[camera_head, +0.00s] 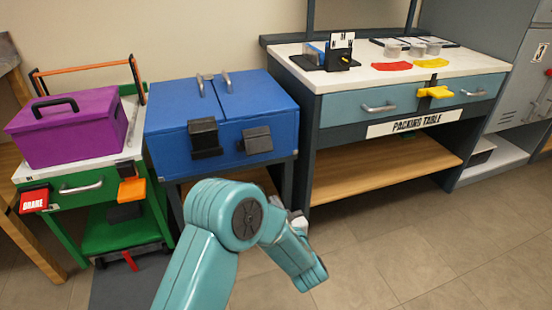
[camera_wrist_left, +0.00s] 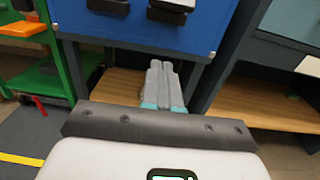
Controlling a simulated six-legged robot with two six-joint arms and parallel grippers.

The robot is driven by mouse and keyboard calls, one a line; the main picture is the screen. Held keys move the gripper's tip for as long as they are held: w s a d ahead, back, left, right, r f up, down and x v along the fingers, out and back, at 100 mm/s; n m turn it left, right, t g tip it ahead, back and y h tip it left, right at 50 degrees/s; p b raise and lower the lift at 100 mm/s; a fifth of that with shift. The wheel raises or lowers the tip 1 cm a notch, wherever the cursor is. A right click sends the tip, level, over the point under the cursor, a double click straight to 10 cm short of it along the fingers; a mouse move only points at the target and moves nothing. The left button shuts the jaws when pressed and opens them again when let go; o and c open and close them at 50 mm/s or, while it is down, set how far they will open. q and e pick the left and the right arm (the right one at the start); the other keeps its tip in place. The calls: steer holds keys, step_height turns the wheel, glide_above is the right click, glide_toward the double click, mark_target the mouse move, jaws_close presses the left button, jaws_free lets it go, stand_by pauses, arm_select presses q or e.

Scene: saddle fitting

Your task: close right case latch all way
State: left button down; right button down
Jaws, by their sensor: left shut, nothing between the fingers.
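The blue case (camera_head: 222,110) sits on a dark stand, lid down, with two black latches on its front. The right latch (camera_head: 256,140) is tilted outward from the case front. The left latch (camera_head: 205,138) hangs beside it. In the left wrist view, the right latch (camera_wrist_left: 170,14) and the left latch (camera_wrist_left: 108,6) are cut by the top edge. My left gripper (camera_wrist_left: 164,66) is shut and empty, its fingers pointing toward the stand below the case front, apart from the latch. In the head view, my arm mostly hides it. My right gripper is out of view.
A green cart (camera_head: 72,190) with a purple toolbox (camera_head: 70,127) stands to the left. A packing table (camera_head: 386,88) with a yellow clamp (camera_head: 435,92) stands to the right. The floor (camera_head: 420,240) in front of the table is clear.

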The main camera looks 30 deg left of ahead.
mark_target(255, 144)
arm_select(q)
steer(key=shift+w+d+r+t, duration=0.25)
steer(key=shift+w+r+t, duration=0.1)
steer(key=shift+r, duration=0.2)
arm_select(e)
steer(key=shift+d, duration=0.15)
